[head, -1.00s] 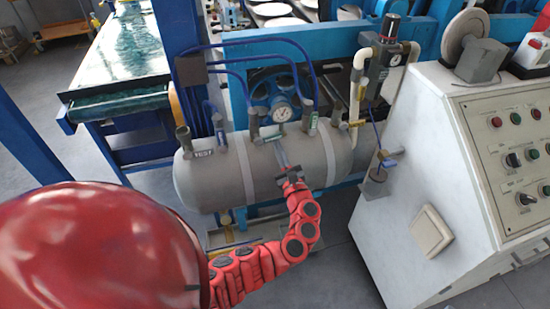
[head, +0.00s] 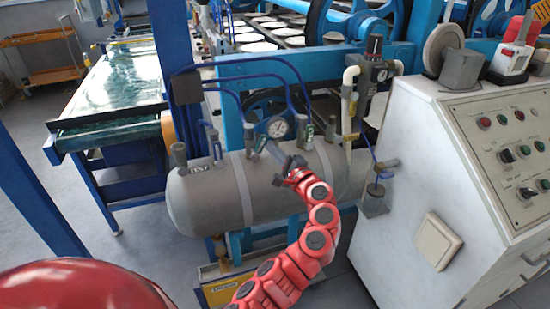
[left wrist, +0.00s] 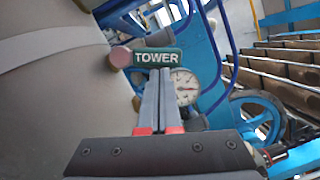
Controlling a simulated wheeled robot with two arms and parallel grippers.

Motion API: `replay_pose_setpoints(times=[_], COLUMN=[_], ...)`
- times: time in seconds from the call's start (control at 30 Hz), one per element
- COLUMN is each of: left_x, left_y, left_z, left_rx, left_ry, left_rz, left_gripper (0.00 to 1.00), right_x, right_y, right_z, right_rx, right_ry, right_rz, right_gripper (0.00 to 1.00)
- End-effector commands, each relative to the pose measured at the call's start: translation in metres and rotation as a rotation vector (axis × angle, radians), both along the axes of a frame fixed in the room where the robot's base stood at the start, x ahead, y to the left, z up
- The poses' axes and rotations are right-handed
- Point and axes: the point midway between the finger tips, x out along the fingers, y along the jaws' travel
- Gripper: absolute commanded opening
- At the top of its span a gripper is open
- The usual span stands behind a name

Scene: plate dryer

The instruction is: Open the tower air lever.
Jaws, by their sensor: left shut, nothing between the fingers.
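My left gripper (head: 271,147) is above the tank, just right of that valve. In the left wrist view my left gripper (left wrist: 160,72) is shut and empty, its tips right below the label. I cannot tell whether they touch it. My right gripper is out of view.
A round gauge (head: 277,127) sits behind the gripper. Other valves, one labelled TEST (head: 200,168), stand along the tank top, with blue hoses (head: 265,59) arching over. A white control cabinet (head: 415,200) stands at the right.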

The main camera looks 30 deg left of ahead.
Motion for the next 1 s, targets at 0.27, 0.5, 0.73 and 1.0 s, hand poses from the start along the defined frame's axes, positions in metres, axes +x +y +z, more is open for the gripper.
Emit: replay_pose_setpoints(times=[0.27,0.5,0.73,1.0], left_x=[-0.007,-0.011,-0.013,-0.013], left_y=[0.006,0.009,0.011,0.011], left_z=[0.009,0.013,0.015,0.015], left_rx=[-0.141,-0.217,-0.252,-0.258], left_ry=[-0.167,-0.256,-0.292,-0.301], left_rz=[0.0,0.001,0.002,0.0], left_gripper=[0.0,0.0,0.0,0.0], right_x=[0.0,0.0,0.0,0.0], right_y=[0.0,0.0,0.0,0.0], right_z=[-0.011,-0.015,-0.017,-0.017], right_rx=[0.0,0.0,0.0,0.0], right_ry=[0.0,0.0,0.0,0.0], right_rz=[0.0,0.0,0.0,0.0], right_gripper=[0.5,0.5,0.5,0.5])
